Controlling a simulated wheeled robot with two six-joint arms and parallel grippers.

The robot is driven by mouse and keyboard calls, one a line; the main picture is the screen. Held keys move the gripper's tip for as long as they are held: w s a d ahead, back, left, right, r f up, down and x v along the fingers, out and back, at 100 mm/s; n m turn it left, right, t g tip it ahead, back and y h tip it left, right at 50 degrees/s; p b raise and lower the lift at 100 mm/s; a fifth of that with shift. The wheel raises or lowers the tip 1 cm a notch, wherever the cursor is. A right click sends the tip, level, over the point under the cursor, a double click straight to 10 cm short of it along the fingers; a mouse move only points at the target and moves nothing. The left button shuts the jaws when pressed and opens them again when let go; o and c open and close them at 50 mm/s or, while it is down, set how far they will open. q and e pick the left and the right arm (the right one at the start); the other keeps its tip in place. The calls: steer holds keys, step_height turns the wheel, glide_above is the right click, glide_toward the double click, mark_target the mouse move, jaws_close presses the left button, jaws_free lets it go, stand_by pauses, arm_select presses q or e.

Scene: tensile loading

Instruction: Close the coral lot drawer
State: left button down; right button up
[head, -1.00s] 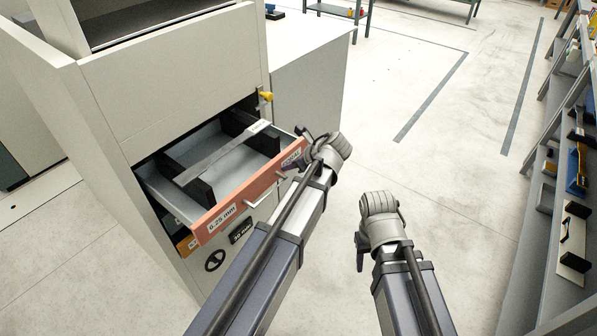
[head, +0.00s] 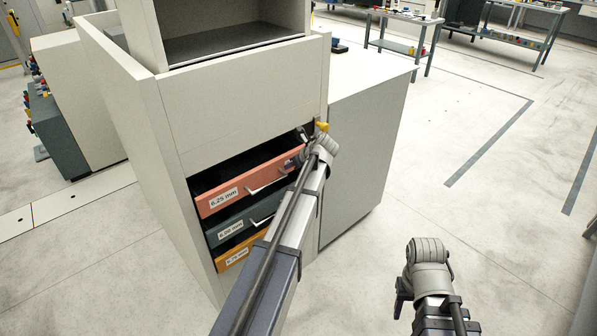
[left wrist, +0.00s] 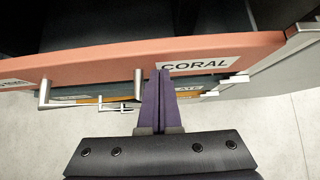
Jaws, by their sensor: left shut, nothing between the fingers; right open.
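The coral drawer (head: 228,196) is the top one of a stack in a pale cabinet. Its front carries a 6.25 mm label and a bar handle (head: 267,184). A dark gap shows above the front, and its inside is mostly hidden. My left gripper (head: 298,162) is shut and empty at the right part of this front. In the left wrist view, its fingertips (left wrist: 160,74) are at the coral front (left wrist: 110,62), just left of the CORAL label and right of the handle post; contact is likely but not certain. My right gripper (head: 400,294) is open, low at the right, away from the cabinet.
A yellow knob (head: 322,127) is by the cabinet's right edge. A white-topped counter (head: 370,72) adjoins on the right.

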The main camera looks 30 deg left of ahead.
arm_select(q)
steer(key=shift+w+a, duration=0.2)
steer(key=shift+a, duration=0.2)
steer(key=shift+a+r, duration=0.1)
steer(key=s+d+r+p, duration=0.4)
steer(key=d+r+p, duration=0.3)
steer(key=d, duration=0.4)
steer(key=shift+s, duration=0.25)
steer(key=shift+f, duration=0.1)
